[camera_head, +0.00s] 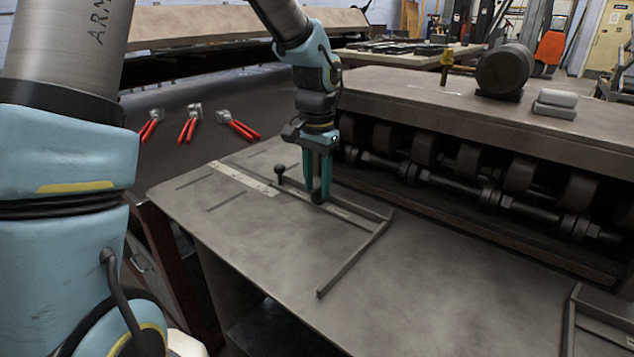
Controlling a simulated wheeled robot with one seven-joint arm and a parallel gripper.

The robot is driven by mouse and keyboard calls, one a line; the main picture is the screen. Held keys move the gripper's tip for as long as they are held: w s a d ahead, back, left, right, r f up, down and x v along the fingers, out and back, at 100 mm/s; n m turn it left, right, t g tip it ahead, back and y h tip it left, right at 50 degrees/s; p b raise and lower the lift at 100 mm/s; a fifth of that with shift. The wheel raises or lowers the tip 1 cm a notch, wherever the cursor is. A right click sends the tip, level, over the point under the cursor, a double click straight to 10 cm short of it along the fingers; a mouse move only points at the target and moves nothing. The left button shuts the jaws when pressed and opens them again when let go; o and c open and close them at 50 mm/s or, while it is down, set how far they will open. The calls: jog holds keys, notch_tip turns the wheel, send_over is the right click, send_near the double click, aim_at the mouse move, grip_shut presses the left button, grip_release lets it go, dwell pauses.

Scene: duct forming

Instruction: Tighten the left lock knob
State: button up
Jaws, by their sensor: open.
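A small black lock knob (280,170) stands upright at the left on the slotted end of the guide fence (352,260), which lies on the grey metal table. My gripper (317,192) points straight down just right of this knob, apart from it. Its two teal fingers are open. A dark upright piece shows low between and around the fingertips; it may be a second knob, but the fingers partly hide it. I cannot tell whether the fingers touch it.
A light ruled scale (243,179) and dark slots mark the table (260,240) left of the fence. A roller machine (480,180) borders the right. Several red-handled pliers (188,125) lie on the dark surface behind. The table's front is clear.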

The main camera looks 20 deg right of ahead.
aim_at(316, 188)
jog(key=shift+r, duration=0.1)
notch_tip(316, 188, up, 11)
jog(key=b, duration=0.1)
dwell(0.4)
jog(key=shift+a+f, duration=0.1)
jog(key=shift+f, duration=0.15)
